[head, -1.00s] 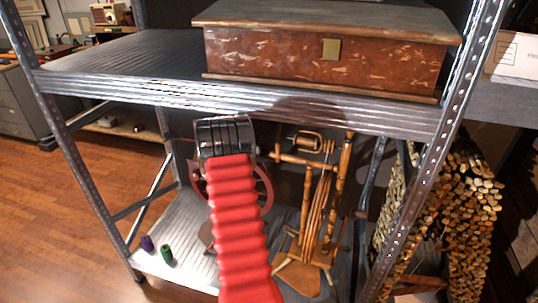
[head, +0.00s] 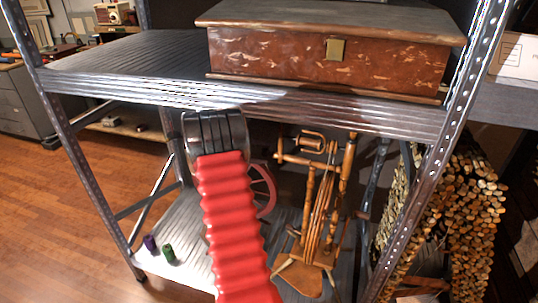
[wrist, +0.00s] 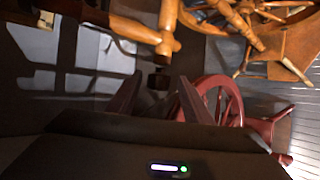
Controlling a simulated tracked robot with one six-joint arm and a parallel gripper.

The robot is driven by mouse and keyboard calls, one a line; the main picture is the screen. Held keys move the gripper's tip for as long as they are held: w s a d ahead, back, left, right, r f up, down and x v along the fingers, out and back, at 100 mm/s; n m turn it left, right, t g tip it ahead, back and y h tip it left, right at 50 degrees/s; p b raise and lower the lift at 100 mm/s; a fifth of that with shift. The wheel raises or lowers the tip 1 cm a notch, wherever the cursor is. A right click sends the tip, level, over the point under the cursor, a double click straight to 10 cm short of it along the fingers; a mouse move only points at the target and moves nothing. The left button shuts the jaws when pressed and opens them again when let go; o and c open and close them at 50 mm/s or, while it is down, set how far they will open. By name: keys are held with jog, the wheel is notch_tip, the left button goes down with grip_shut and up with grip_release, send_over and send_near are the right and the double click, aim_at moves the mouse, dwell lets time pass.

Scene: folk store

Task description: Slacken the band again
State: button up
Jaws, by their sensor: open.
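A wooden spinning wheel (head: 318,200) stands upright on the lower shelf, with a red spoked wheel (head: 264,190) to its left, partly hidden by my arm. In the wrist view, the red wheel (wrist: 229,88) is just right of my gripper, and turned wooden parts (wrist: 168,30) cross the top. My gripper (wrist: 153,92) is open, its two dark fingers apart. A small dark knob-like piece (wrist: 158,80) shows between and beyond the fingertips; I cannot tell whether they touch it. My gripper is hidden behind my arm in the head view. I cannot make out the band clearly.
The upper shelf (head: 130,75) lies above the wheels and carries a large wooden chest (head: 285,72). Metal shelf posts stand at left and right. A purple spool (head: 150,243) and a green spool (head: 169,254) are at the lower shelf's left. Stacked logs (head: 470,210) are at right.

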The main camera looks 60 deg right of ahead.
jog(key=v, duration=0.7)
jog(key=shift+w+a+r, duration=0.2)
jog(key=shift+a, duration=0.1)
jog(key=w+a+r+t+y, duration=0.15)
jog(key=a+r, duration=0.25)
jog(key=a, duration=0.6)
jog(key=a+r+t+y, duration=0.15)
jog(key=a+r, duration=0.25)
jog(key=a, duration=0.7)
jog(key=w+a+r+t+y, duration=0.15)
jog(key=a+r, duration=0.25)
jog(key=a, duration=0.6)
jog(key=s+a+t+y, duration=0.2)
jog(key=s+a, duration=0.4)
jog(key=a, duration=0.9)
jog(key=s+a+n+t+y, duration=0.1)
jog(key=s+a+t+y, duration=0.2)
jog(key=a, duration=1.2)
jog(key=s+y, duration=0.1)
jog(key=s, duration=0.2)
jog(key=shift+a+n, duration=0.15)
jog(key=shift+n, duration=0.15)
jog(key=shift+t+y, duration=0.25)
jog(key=shift+c, duration=0.4)
